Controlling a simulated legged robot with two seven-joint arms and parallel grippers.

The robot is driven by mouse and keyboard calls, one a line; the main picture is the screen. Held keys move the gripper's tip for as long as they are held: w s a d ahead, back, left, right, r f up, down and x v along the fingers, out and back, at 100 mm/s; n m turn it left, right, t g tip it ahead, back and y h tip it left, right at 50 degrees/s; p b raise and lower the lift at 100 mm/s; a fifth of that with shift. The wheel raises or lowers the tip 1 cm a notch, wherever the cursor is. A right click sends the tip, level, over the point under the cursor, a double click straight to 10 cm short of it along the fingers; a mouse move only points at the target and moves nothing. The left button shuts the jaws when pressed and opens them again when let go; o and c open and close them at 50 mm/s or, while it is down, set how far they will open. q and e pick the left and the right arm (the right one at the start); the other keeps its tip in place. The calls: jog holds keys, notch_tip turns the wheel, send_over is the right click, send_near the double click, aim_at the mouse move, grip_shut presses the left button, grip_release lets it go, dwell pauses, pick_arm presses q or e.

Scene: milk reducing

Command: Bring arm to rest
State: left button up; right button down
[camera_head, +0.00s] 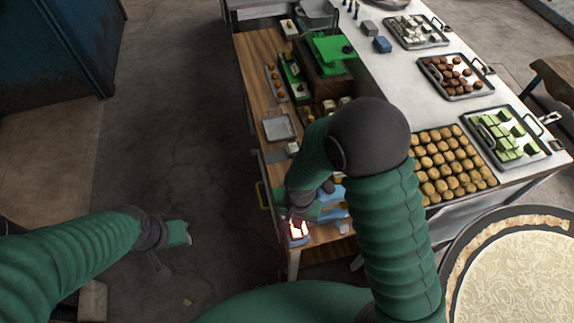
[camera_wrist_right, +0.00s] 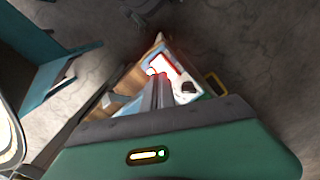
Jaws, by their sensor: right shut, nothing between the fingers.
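My right arm comes in from the bottom right of the head view, bends at a dark elbow and reaches down over the near end of the wooden counter (camera_head: 262,85). My right gripper (camera_head: 298,212) is just above a small device with a glowing red-white light (camera_head: 298,230). In the right wrist view the two fingers (camera_wrist_right: 160,92) are together with nothing between them, and the glowing panel (camera_wrist_right: 165,65) lies just beyond their tips. My left gripper (camera_head: 180,233) hangs over bare floor at left, apart from everything; its jaw opening is too small to make out.
A metal table right of the counter holds trays of potatoes (camera_head: 440,165), green blocks (camera_head: 505,130) and brown round pieces (camera_head: 453,76). A large round pan (camera_head: 520,270) is at bottom right. A blue container (camera_head: 50,50) stands upper left. The floor (camera_head: 170,130) between is clear.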

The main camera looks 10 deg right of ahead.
jog(key=d+f+b, duration=0.1)
jog(key=b, duration=0.2)
jog(key=d+f+n+b, duration=0.1)
jog(key=b, duration=0.3)
jog(key=d+f+n+t+b, duration=0.1)
jog(key=d+b, duration=0.1)
jog(key=b, duration=0.2)
jog(key=shift+s+f, duration=0.2)
jog(key=shift+s, duration=0.05)
jog(key=s+d+n+b, duration=0.1)
jog(key=b, duration=0.1)
jog(key=s+d+n+t+b, duration=0.1)
jog(key=d+b, duration=0.1)
jog(key=s+d+n+b, duration=0.1)
jog(key=b, duration=0.1)
jog(key=shift+s+d+f+n+t+b, duration=0.2)
jog(key=shift+d+f+n+t+b, duration=0.1)
jog(key=shift+d+b, duration=0.05)
jog(key=shift+a, duration=0.1)
